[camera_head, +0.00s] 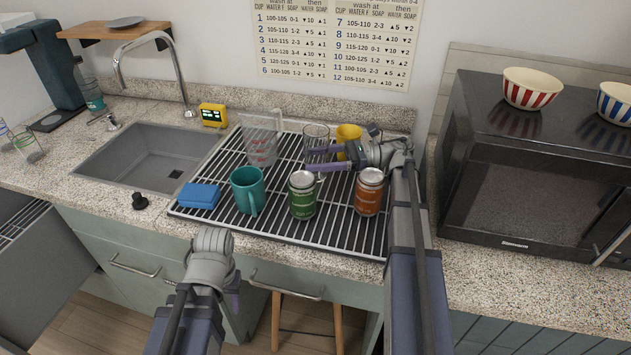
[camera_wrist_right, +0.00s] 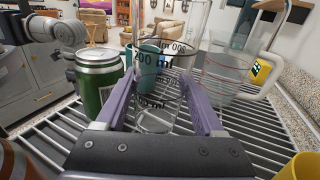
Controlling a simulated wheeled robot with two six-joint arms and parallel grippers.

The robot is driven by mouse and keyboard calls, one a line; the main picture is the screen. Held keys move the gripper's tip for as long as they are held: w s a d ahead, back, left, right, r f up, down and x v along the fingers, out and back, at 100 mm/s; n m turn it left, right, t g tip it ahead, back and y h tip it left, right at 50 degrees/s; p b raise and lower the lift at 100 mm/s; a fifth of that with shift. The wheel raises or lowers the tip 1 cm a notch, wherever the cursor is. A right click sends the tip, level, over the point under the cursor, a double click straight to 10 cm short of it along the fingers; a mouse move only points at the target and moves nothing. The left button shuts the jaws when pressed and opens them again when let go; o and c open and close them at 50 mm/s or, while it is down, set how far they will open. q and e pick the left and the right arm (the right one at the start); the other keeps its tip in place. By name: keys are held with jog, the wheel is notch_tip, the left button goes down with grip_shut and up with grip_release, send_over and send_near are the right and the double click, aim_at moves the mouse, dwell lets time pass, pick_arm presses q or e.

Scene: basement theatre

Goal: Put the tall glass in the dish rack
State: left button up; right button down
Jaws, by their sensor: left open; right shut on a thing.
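On the rack are a clear measuring jug (camera_head: 260,143), yellow mug (camera_head: 349,136), teal mug (camera_head: 246,187), green can (camera_head: 302,198), orange can (camera_head: 369,194) and blue sponge (camera_head: 199,196). The sink (camera_head: 140,158) is left; the microwave (camera_head: 520,185) is right. Other glasses (camera_head: 27,147) stand far left.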

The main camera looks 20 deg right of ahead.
jog(key=shift+f+b, duration=1.75)
jog(key=shift+f, duration=0.2)
jog(key=shift+f+b, duration=0.3)
grip_release()
jog(key=shift+r, duration=0.1)
